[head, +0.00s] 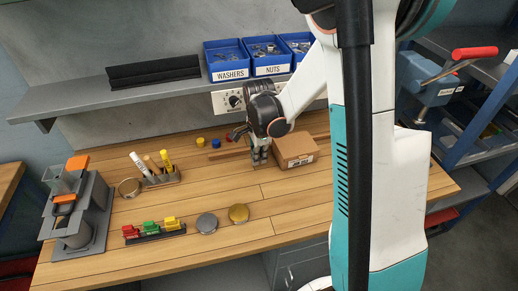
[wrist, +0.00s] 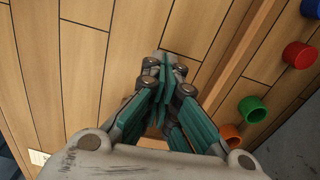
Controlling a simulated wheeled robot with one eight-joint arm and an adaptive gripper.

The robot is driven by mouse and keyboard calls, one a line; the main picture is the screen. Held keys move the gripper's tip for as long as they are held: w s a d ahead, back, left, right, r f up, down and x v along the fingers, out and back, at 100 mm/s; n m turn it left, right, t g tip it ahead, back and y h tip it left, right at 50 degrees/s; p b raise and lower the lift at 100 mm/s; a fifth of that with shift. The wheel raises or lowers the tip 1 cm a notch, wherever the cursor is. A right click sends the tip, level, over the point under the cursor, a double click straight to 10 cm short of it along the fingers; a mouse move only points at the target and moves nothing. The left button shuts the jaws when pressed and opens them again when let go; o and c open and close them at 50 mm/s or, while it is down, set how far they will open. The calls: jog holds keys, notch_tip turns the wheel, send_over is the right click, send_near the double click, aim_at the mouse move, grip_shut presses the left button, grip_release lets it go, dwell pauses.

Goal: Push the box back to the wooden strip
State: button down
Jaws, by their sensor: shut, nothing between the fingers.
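The box (head: 296,148) is a closed brown cardboard box on the wooden bench top, with a small pale label on its front. My gripper (head: 260,158) is shut and empty, pointing down just left of the box; I cannot tell whether they touch. The wooden strip (head: 228,153) lies along the back of the bench, running behind my gripper and toward the box. In the wrist view my shut fingers (wrist: 163,68) are over bare planks, with the strip (wrist: 245,50) to their right. The box is mostly or wholly hidden there by my gripper body.
Small coloured caps, including a red one (wrist: 298,55) and a green one (wrist: 252,108), stand behind the strip. A shelf with blue bins (head: 228,61) overhangs the back.

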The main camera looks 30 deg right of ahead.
aim_at(295, 151)
jog(key=shift+s+d+f+b, duration=0.1)
jog(key=shift+d+f+b, duration=0.05)
jog(key=shift+d, duration=0.85)
jog(key=shift+s+d+f+b, duration=0.1)
jog(key=shift+d+b, duration=0.05)
jog(key=shift+d, duration=0.85)
jog(key=shift+s+d, duration=0.15)
jog(key=shift+d, duration=1)
jog(key=shift+a, duration=0.15)
